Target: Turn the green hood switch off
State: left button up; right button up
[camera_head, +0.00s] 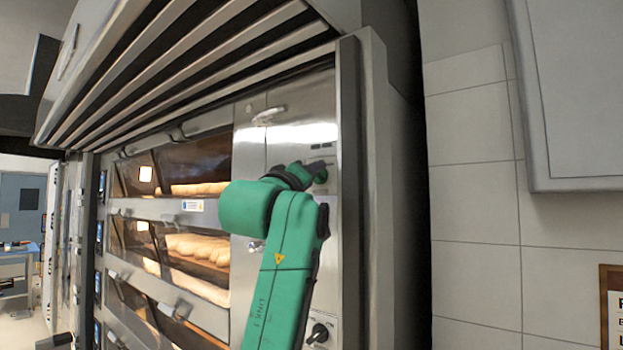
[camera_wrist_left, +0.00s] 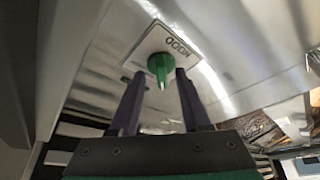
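The green hood switch (camera_wrist_left: 160,68) is a knob on a pale square plate (camera_wrist_left: 178,45) marked HOOD, upside down in the left wrist view. Its pointed end faces the bottom of that view. My left gripper (camera_wrist_left: 161,73) is open, with one dark finger on each side of the knob. Small gaps seem to show between the fingers and the knob; I cannot tell whether either touches. My right gripper is in neither view.
Deck ovens with loaves (camera_head: 198,248) stand left of the panel, with door handles sticking out. A slatted hood (camera_head: 190,60) overhangs them. A black knob (camera_head: 318,333) sits low on the panel. A tiled wall (camera_head: 470,200) is at the right.

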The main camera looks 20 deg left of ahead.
pick_arm(q)
jog(key=shift+f, duration=0.15)
jog(key=b+v, duration=0.8)
jog(key=v, duration=0.6)
jog(key=shift+s+b, duration=0.25)
jog(key=shift+b, duration=0.05)
